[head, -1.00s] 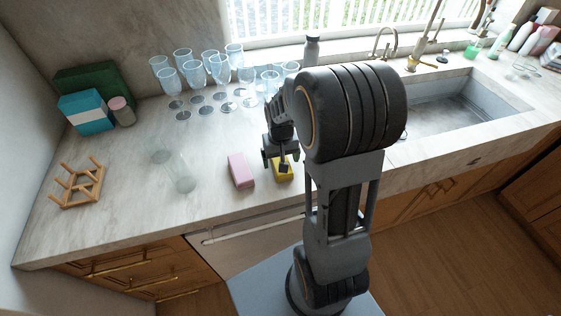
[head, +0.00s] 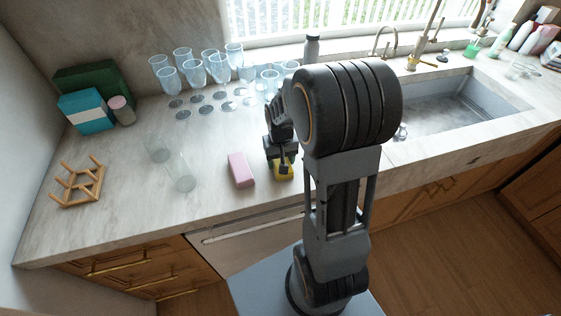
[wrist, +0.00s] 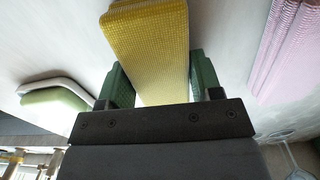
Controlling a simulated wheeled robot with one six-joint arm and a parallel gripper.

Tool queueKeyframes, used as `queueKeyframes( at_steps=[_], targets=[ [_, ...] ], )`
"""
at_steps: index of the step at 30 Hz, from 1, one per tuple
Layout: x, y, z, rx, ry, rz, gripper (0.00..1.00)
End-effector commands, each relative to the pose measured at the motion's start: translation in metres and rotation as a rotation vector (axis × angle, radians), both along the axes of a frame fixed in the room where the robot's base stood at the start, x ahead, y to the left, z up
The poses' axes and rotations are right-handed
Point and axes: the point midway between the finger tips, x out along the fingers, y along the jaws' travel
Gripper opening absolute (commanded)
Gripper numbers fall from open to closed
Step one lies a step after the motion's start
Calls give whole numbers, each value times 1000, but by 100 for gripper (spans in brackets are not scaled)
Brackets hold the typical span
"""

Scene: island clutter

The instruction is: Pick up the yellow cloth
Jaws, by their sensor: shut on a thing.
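The yellow cloth (wrist: 148,45) is a folded, textured block between the two green fingers of my gripper (wrist: 160,85) in the wrist view. My gripper is shut on it, one finger on each side. In the head view, the yellow cloth (head: 284,173) shows at the counter's front part, partly hidden under my gripper (head: 281,165). Whether it touches the counter is hard to tell.
A pink block (head: 241,170) lies just left of the yellow cloth. Clear glasses (head: 181,172) stand farther left, and several stemmed glasses (head: 219,68) stand behind. A wooden rack (head: 80,184) is at far left. The sink (head: 450,105) is at right.

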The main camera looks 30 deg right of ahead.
Motion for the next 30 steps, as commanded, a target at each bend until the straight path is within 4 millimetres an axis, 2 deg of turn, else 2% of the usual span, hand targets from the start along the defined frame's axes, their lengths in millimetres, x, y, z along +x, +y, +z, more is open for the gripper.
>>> queueKeyframes(
  at_steps=[8, 11, 16, 24, 30],
  targets=[
    [0, 0, 4, 0, -1, 0, 36],
    [1, 0, 12, -1, -4, 0, 36],
    [0, 2, 36, -1, -5, 2, 36],
    [-22, 44, 90, -1, -8, 5, 36],
    [-43, 83, 108, 0, -4, 7, 36]
  ],
)
